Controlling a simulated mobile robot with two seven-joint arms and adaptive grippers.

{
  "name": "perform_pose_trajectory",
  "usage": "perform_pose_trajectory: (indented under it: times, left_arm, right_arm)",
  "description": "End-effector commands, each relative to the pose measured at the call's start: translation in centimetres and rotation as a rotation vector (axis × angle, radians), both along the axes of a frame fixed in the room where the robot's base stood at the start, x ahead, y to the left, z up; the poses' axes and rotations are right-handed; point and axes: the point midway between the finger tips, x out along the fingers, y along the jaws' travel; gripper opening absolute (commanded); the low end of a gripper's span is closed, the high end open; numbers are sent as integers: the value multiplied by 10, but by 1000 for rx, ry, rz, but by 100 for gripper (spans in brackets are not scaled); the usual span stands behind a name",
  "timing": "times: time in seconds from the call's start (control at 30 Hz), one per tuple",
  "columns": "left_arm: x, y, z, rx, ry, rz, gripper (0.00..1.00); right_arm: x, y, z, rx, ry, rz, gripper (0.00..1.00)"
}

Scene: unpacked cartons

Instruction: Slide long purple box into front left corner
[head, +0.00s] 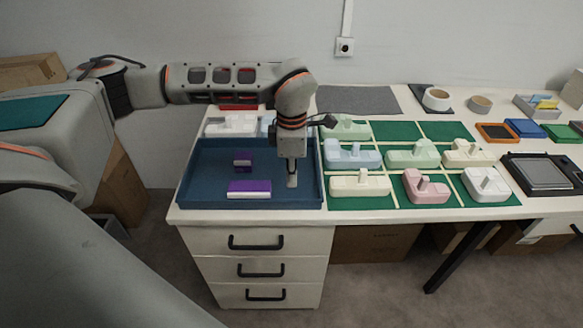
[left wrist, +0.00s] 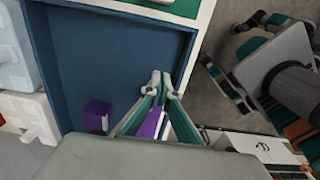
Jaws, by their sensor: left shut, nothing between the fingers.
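The long purple box (head: 249,188), purple with a white lower side, lies in the blue tray (head: 199,158) near its front wall, about midway between left and right. My left gripper (head: 292,181) points down inside the tray, to the right of the long box, apart from it in the head view. In the left wrist view its fingertips (left wrist: 162,76) are together with nothing between them. The long box (left wrist: 151,124) shows there partly hidden behind the fingers. My right gripper is in neither view.
A small purple box (head: 243,161) stands in the tray behind the long one; it also shows in the left wrist view (left wrist: 97,116). Tray walls enclose the area. Green mats with several pale block-shaped parts (head: 353,155) lie to the right. The tray's left part is clear.

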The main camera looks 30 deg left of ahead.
Motion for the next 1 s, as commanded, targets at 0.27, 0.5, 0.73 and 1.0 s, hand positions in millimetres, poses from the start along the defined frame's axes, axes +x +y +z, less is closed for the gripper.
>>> perform_pose_trajectory:
  times: [0.27, 0.5, 0.73, 1.0]
  left_arm:
    - [-4, 9, -43, 0, -1, 4, 0]
    - [-18, 30, -42, -2, -1, 0, 0]
    - [-21, 34, -42, -2, 0, 0, 0]
    - [-22, 36, -41, -2, -1, 1, 0]
  right_arm:
    - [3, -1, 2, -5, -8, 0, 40]
    - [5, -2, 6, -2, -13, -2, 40]
    - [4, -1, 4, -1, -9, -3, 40]
    - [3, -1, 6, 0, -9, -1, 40]
